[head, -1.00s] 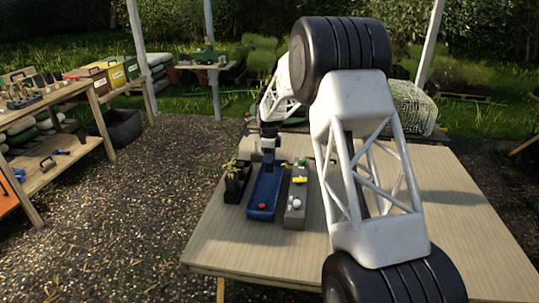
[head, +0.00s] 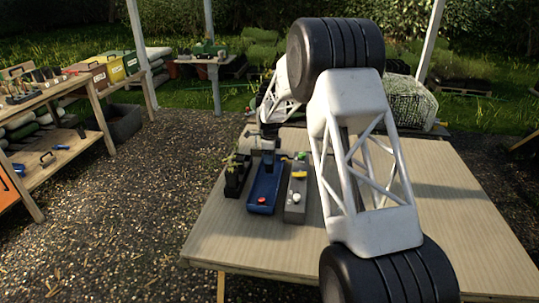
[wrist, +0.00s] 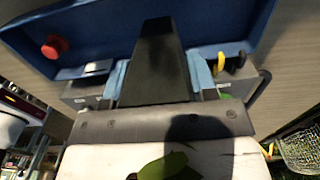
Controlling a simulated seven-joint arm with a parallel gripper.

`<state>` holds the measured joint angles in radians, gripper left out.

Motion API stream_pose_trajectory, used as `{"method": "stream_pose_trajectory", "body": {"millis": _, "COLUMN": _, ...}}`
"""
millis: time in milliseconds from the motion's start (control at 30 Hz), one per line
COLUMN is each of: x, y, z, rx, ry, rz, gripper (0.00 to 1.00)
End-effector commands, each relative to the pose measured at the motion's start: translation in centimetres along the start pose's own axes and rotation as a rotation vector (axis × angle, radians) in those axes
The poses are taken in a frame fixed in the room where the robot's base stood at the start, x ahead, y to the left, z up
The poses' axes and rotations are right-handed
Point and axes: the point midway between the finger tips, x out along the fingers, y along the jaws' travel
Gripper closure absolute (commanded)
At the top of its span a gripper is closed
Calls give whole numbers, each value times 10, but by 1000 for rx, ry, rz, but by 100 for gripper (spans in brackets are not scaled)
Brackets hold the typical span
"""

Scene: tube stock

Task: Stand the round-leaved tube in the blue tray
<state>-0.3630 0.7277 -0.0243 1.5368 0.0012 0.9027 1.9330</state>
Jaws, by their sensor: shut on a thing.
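My gripper (wrist: 160,76) is shut on a black tapered tube (wrist: 155,50), with pale blue finger pads on both sides of it. Green leaves (wrist: 172,165) show close to the camera at the bottom of the wrist view, largely cut off. The tube's narrow end points at the blue tray (wrist: 225,18). I cannot tell whether the tube touches the tray floor. A red round knob (wrist: 53,47) is in the tray.
Left of the blue tray stands a black tray (head: 232,190) with yellowish-green plants. Right of it is a grey tray (head: 295,213) with a white ball (head: 296,197) and a yellow piece (head: 299,174). The front of the table (head: 245,245) is clear.

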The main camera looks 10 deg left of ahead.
Motion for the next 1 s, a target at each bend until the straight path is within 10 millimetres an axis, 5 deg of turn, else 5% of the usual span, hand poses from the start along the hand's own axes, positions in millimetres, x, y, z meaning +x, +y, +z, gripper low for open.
{"method": "stream_pose_trajectory", "body": {"millis": 1000, "x": 28, "y": 0, "z": 0, "rx": 0, "ry": 0, "rz": 0, "gripper": 76}}
